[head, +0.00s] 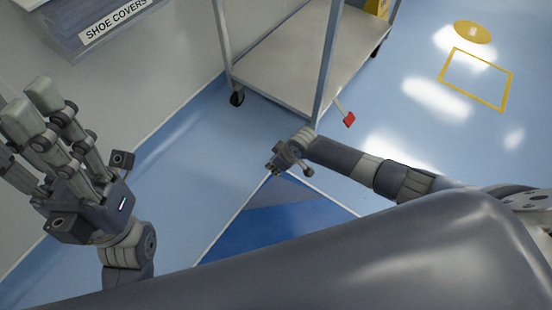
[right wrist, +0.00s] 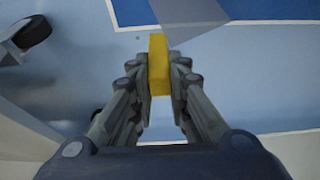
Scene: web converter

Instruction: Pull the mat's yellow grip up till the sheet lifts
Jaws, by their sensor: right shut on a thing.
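The blue mat (head: 265,237) with a white border lies on the floor in the middle of the head view, partly hidden by my body. A paler blue-grey triangle of sheet (head: 292,194) shows at its far corner, below my right gripper (head: 273,162). In the right wrist view, the right gripper (right wrist: 159,72) is shut on the yellow grip (right wrist: 158,48), with a finger on each side. The pale sheet also shows beyond the grip there (right wrist: 188,18). My left gripper (head: 60,125) is raised at the left, its fingers apart and empty, away from the mat.
A grey wheeled cart (head: 285,55) stands behind the mat, with a red pedal (head: 349,120) at its right leg. A shoe covers bin (head: 105,28) is at the upper left wall. Open floor with yellow markings (head: 476,78) lies at the right.

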